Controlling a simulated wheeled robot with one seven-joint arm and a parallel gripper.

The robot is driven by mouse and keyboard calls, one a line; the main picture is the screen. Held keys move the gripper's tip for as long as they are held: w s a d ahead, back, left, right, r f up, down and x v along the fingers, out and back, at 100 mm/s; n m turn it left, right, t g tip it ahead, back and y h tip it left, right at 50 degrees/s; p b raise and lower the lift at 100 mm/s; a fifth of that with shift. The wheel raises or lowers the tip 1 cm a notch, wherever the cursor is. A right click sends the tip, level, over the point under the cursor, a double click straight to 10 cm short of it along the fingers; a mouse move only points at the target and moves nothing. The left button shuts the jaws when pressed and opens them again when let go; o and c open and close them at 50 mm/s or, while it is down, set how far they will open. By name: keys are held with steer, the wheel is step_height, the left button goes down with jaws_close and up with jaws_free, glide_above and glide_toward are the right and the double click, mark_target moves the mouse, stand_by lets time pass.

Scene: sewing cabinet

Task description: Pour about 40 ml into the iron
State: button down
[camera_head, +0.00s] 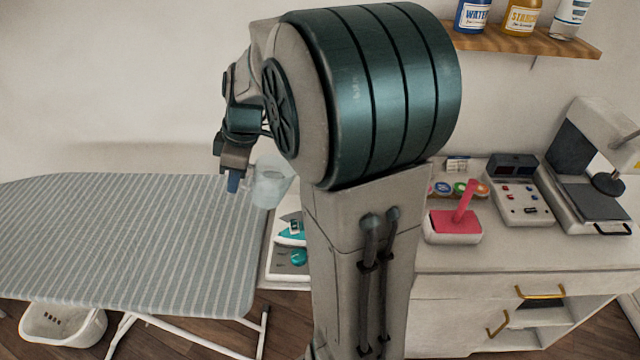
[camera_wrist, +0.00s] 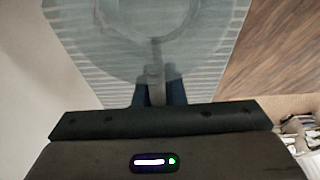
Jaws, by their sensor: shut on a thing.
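My gripper (camera_head: 233,182) is shut on the handle of a clear jug (camera_head: 270,187) and holds it above the right end of the ironing board (camera_head: 120,230). The jug looks roughly upright, and its fill cannot be read. In the wrist view the clear jug (camera_wrist: 155,50) fills the upper middle, with its handle between my blue fingertips (camera_wrist: 160,95). The teal and white iron (camera_head: 292,234) rests on a pale stand to the right of the board, below and right of the jug. My arm hides part of the stand's surroundings.
Bottles labelled WATER (camera_head: 473,15) and STARCH (camera_head: 522,17) stand on a wooden shelf (camera_head: 530,38). A white basket (camera_head: 62,325) sits under the board, whose top is clear.

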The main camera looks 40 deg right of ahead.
steer(key=shift+s+d+r+t+y, duration=0.35)
steer(key=shift+d+r+y, duration=0.15)
steer(key=shift+r, duration=0.2)
steer(key=shift+s+d+r+t+y, duration=0.25)
steer(key=shift+d+r+t+y, duration=0.2)
steer(key=shift+r, duration=0.25)
steer(key=shift+s+d+r+t+y, duration=0.45)
steer(key=shift+d+r+y, duration=0.2)
steer(key=shift+r, duration=0.25)
steer(key=shift+s+d+r+t+y, duration=0.2)
steer(key=shift+s+r+t+y, duration=0.1)
steer(key=shift+r, duration=0.15)
steer(key=shift+s+d+r+t+y+p, duration=0.15)
steer(key=shift+d+r+t+y+p, duration=0.25)
steer(key=shift+r+y, duration=0.25)
steer(key=shift+a+r, duration=0.15)
steer(key=shift+a, duration=0.15)
steer(key=shift+d+r+t+y+p, duration=0.2)
steer(key=shift+r+t+y+p, duration=0.15)
steer(key=shift+r+y+p, duration=0.25)
stand_by(1.4)
